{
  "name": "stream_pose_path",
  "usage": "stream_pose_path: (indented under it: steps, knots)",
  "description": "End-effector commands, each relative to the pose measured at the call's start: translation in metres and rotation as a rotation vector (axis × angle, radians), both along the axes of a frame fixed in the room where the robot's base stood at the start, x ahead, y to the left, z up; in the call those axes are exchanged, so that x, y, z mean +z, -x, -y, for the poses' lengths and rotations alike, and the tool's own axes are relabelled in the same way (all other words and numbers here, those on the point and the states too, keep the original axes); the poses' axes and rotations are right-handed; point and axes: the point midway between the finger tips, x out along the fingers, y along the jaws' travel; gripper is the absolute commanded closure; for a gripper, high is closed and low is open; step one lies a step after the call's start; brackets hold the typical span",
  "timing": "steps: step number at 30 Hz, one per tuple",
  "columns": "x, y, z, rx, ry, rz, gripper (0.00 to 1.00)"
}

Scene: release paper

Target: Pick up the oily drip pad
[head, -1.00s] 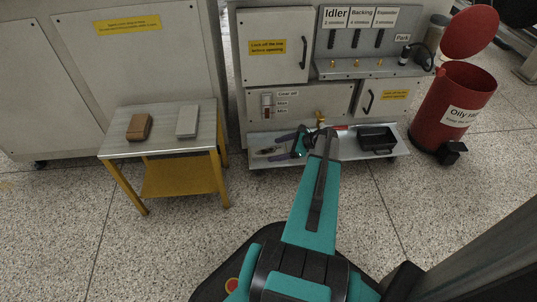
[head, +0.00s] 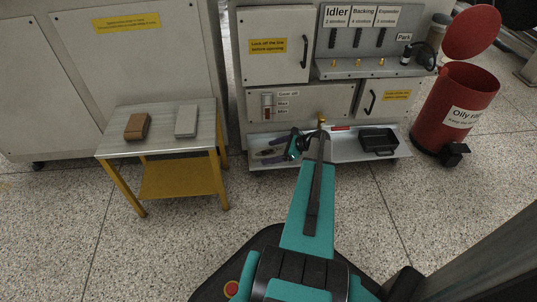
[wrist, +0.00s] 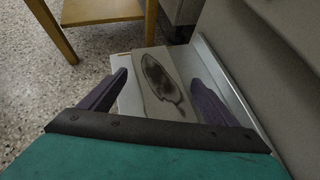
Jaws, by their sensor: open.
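The oily drip pad (wrist: 163,85) is a flat, pale grey-brown sheet with a dark oil stain. It lies on the low metal shelf, near its left end in the head view. My gripper (wrist: 158,78) is open, with one purple finger on each side of the pad in the wrist view. The fingers point at the pad and hold nothing. Whether they touch the shelf cannot be told. In the head view my gripper (head: 269,151) is small and partly covers the pad.
The metal shelf (head: 345,150) also carries a black tray (head: 378,141) at right. A grey cabinet (head: 275,48) rises behind it. A yellow-legged table (head: 155,145) with two blocks stands at left. A red oily-waste bin (head: 458,105), lid raised, stands at right.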

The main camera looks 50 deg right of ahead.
Motion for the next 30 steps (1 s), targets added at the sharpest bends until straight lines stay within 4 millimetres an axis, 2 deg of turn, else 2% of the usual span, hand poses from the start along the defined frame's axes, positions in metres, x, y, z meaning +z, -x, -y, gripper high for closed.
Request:
stream_pose_path:
  steps: [1,8,22,26,30]
  knots:
    - [0.000,0.000,0.000,0.000,0.000,0.000,0.21]
    - [0.000,0.000,0.000,0.000,0.000,0.000,0.59]
    - [0.001,0.001,0.001,-0.001,0.001,-0.002,0.61]
    - [0.008,0.001,0.001,-0.001,0.000,-0.001,0.77]
    - [0.022,0.001,0.001,-0.001,0.000,-0.001,0.77]
